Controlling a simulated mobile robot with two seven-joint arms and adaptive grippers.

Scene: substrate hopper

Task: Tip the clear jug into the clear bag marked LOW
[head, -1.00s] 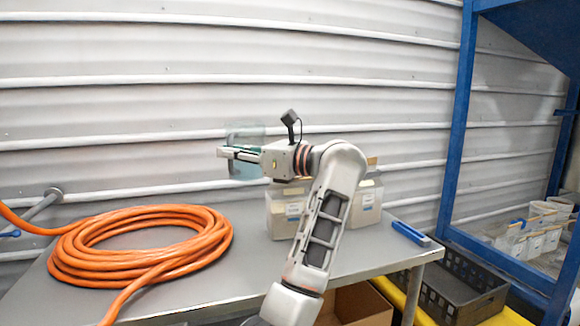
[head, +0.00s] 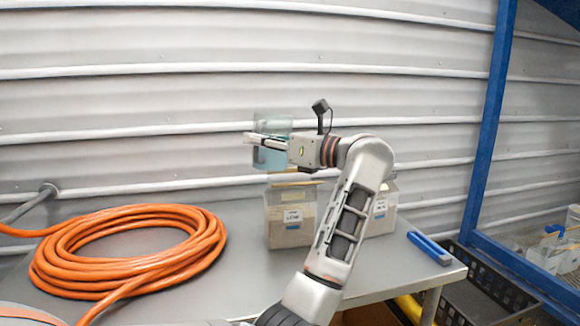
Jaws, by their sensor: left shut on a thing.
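A clear bluish jug (head: 271,158) is held in the air by my left gripper (head: 268,141). The gripper points left, with its fingers shut on the jug. The jug looks upright. In the picture it is just above and slightly left of the middle of a clear bag (head: 291,225) with beige contents and a white label, on the table. A second similar bag (head: 382,213) stands to the right, partly hidden behind my left arm. Both labels are too small to read surely. My right gripper is not in view.
A coiled orange hose (head: 205,243) covers the left of the grey table (head: 235,285). A blue tool-like object (head: 430,248) lies near the right edge. A blue frame post (head: 488,125) and a black crate (head: 480,290) are farther right. A corrugated wall is behind.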

